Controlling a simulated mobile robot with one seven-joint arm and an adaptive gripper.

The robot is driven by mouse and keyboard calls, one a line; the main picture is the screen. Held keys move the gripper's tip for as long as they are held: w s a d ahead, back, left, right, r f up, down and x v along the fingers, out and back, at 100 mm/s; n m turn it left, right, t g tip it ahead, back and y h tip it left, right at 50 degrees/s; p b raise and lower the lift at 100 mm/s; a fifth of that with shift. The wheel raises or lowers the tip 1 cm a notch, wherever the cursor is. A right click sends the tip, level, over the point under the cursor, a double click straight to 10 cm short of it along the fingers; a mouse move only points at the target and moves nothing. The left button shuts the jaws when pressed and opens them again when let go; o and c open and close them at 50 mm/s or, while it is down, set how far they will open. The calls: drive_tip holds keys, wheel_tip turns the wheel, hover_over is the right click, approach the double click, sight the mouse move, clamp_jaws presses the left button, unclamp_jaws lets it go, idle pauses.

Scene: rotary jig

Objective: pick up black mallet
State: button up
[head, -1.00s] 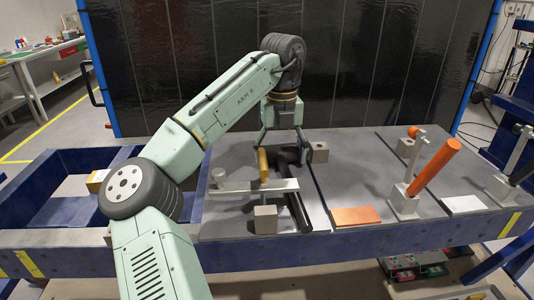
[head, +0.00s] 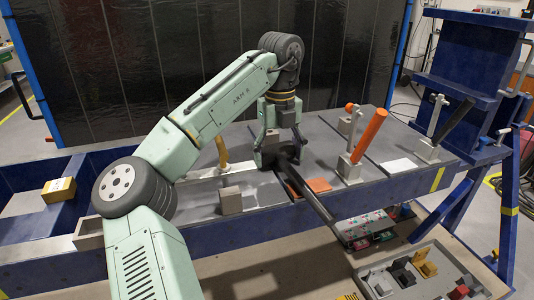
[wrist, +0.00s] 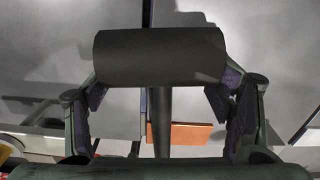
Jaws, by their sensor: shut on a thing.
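The black mallet is held in my gripper (head: 281,143). In the head view its dark handle (head: 308,195) slants down and right, past the bench's front edge. Its head (head: 277,156) is between the fingers and partly hidden by them. In the wrist view the thick cylindrical mallet head (wrist: 160,56) lies crosswise at the fingers (wrist: 166,92), with the handle (wrist: 162,120) running down behind it. The mallet appears to be above the bench top, but the exact height is hard to tell.
An orange plate (head: 318,185) lies just behind the handle. A toggle clamp with an orange grip (head: 369,136) stands to the right, with a black-gripped one (head: 456,120) beyond. A yellow grip (head: 221,152) and a grey block (head: 230,201) are to the left. Trays (head: 420,270) sit below in front.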

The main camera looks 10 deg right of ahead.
sight(290, 157)
drive_tip(key=shift+s+d, duration=1.05)
drive_tip(key=shift+d, duration=0.15)
drive_tip(key=o, duration=1.6)
drive_tip(key=shift+o, duration=0.2)
wheel_tip(290, 157, up, 12)
